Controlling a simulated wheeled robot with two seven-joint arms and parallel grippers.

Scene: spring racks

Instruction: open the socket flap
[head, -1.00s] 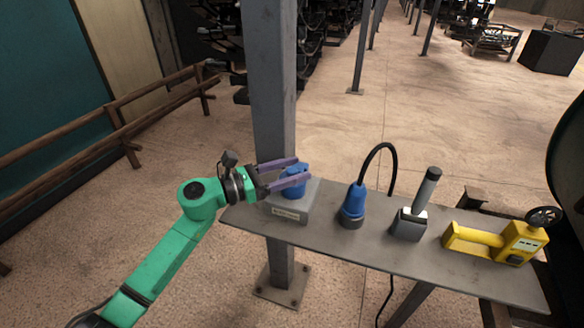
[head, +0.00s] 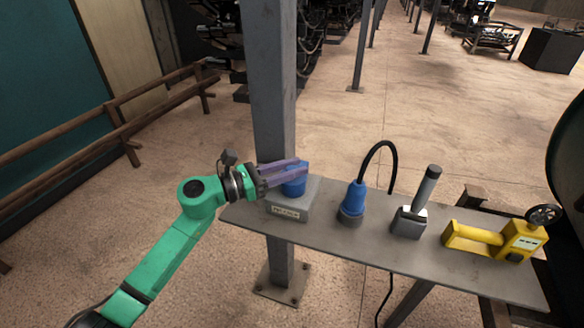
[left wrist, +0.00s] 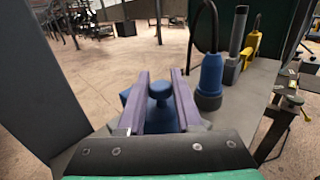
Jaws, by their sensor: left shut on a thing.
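The blue socket (head: 294,188) sits on a grey box (head: 290,208) with a pale label, at the left end of the shelf. Its flap (left wrist: 160,92) shows in the left wrist view as a blue rounded knob-like part. My left gripper (head: 303,167) reaches in from the left, its two purple fingers shut on the flap. In the left wrist view the fingers (left wrist: 161,76) lie on both sides of that blue part. The fingers hide part of the socket, and I cannot tell how far the flap is lifted. My right gripper is not in view.
On the grey shelf (head: 380,256), to the right, stand a blue plug (head: 354,198) with a black cable, a grey-handled tool (head: 424,192) and a yellow device (head: 500,240). A steel post (head: 272,90) rises behind the socket. A wooden rail is at the left.

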